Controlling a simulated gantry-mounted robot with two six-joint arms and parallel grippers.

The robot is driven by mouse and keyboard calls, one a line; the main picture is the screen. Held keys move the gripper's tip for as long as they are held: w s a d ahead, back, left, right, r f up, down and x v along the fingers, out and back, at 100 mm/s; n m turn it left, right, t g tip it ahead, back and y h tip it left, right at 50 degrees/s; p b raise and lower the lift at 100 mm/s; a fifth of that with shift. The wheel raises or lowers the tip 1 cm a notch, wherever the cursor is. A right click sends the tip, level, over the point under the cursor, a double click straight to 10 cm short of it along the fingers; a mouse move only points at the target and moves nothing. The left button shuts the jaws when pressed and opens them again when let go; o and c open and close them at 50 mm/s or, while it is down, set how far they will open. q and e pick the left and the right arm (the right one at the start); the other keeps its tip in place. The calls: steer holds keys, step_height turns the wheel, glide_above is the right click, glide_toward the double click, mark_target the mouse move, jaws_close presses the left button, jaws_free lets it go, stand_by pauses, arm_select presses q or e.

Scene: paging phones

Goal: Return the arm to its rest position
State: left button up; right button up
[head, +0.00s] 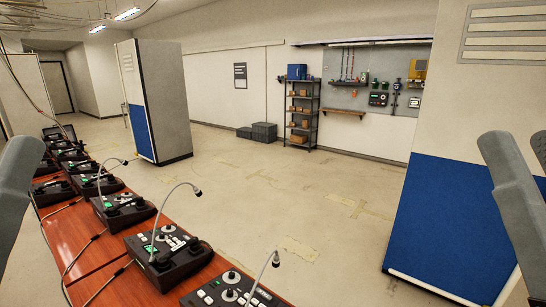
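In the head view, a grey piece of my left arm shows at the left edge and grey pieces of my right arm show at the right edge. Neither gripper is in the picture, so I cannot see whether they hold anything. Several paging phones stand in a row on the brown table (92,262) at the left. The nearest full one (165,255) is black with grey buttons, a small green screen, a handset and a gooseneck microphone. Another phone (232,293) is cut off by the bottom edge.
Cables run along the table's left side. A tall white and blue partition (162,100) stands behind the table. A shelf rack (302,112) and a wall pegboard (376,80) are at the back. A blue panel (450,225) is at the right. The middle floor (270,200) is clear.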

step_height(320, 180, up, 22)
steer(key=p, duration=1.9)
steer(key=shift+p, duration=0.35)
steer(key=shift+r, duration=0.15)
